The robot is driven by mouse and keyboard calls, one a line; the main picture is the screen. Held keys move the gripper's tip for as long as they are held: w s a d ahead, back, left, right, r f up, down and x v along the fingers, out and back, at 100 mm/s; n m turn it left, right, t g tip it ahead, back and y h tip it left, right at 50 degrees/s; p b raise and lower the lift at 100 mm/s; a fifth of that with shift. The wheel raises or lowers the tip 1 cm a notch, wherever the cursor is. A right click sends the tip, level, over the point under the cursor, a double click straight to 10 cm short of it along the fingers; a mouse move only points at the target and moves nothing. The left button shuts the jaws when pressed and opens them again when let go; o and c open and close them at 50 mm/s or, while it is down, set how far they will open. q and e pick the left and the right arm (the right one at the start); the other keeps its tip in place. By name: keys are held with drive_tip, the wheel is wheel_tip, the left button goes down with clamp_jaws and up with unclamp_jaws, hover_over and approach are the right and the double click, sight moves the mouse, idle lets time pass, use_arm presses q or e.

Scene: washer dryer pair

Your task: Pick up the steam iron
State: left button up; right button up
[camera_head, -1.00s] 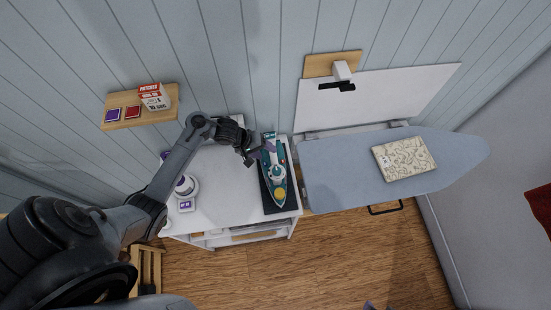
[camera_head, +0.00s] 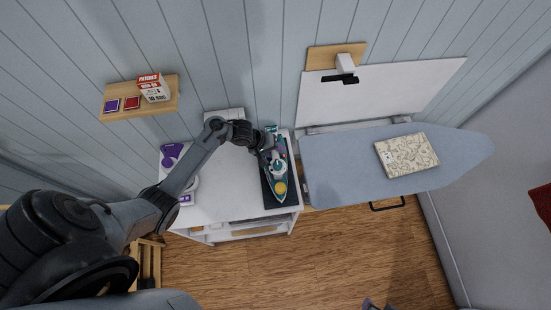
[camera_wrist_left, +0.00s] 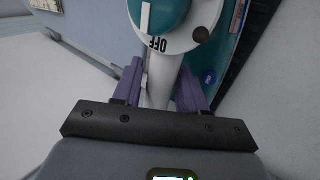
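The steam iron (camera_head: 278,172), teal and white with a yellow spot near its tip, lies on a dark mat (camera_head: 291,199) at the right end of the white cabinet top. My left gripper (camera_head: 269,143) is at the iron's rear end. In the left wrist view, the left gripper's purple fingers (camera_wrist_left: 160,85) stand on either side of a pale part of the iron (camera_wrist_left: 163,65), below a dial marked OFF. Whether they press on it is unclear. A tip of my right gripper (camera_head: 372,304) shows at the bottom edge, mostly cut off.
An ironing board (camera_head: 330,175) with a patterned box (camera_head: 406,155) stands close on the right. A purple-and-white item (camera_head: 172,153) sits on the cabinet's left part, partly near my arm. A wall shelf (camera_head: 150,108) holds small boxes. The floor (camera_head: 340,250) in front is clear.

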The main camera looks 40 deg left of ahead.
use_arm(q)
clamp_jaws()
drive_tip(key=shift+r, duration=0.1)
drive_tip(key=shift+r, duration=0.1)
